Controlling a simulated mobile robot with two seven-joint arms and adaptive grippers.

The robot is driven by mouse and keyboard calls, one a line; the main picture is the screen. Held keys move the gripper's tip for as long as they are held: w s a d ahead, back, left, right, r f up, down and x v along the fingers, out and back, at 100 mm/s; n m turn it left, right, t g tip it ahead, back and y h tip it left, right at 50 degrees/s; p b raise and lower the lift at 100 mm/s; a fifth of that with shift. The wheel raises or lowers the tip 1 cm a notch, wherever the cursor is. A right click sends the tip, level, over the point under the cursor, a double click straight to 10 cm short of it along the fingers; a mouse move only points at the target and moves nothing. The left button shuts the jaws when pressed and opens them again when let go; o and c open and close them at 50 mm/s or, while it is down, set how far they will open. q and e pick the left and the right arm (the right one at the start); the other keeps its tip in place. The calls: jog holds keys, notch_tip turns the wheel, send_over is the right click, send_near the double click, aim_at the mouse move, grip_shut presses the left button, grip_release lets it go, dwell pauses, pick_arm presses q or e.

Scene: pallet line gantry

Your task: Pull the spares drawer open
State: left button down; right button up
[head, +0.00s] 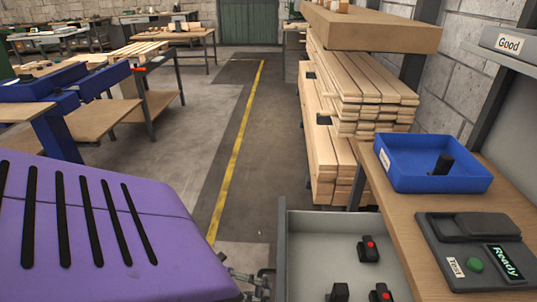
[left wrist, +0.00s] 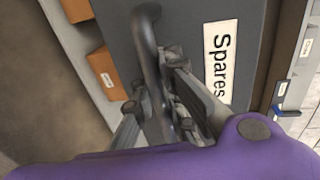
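The spares drawer (head: 283,250) stands pulled out from under the bench at the right in the head view, its grey inside showing. In the left wrist view its dark front (left wrist: 190,30) carries a white "Spares" label (left wrist: 220,62). The dark bar handle (left wrist: 148,40) runs down between the fingers of my left gripper (left wrist: 158,112), which look closed around it. In the head view this gripper (head: 258,284) is at the drawer's front, partly hidden by my purple arm. My right gripper is in neither view.
Black parts with red tops (head: 368,248) lie in the drawer. On the bench (head: 400,225) are a blue bin (head: 430,165) holding a black part and a test unit (head: 475,250) reading "Ready". Stacked planks (head: 360,90) stand behind. The aisle (head: 235,140) left of the drawer is clear.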

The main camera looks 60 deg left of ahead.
pick_arm(q)
jog(key=shift+w+a+r, duration=0.1)
jog(key=shift+w+r, duration=0.05)
jog(key=shift+r, duration=0.2)
jog(key=c, duration=1.8)
grip_release()
jog(key=shift+o, duration=0.2)
jog(key=shift+f, duration=0.15)
jog(key=shift+s, duration=0.25)
jog(key=v, duration=1.2)
jog(key=shift+f, duration=0.15)
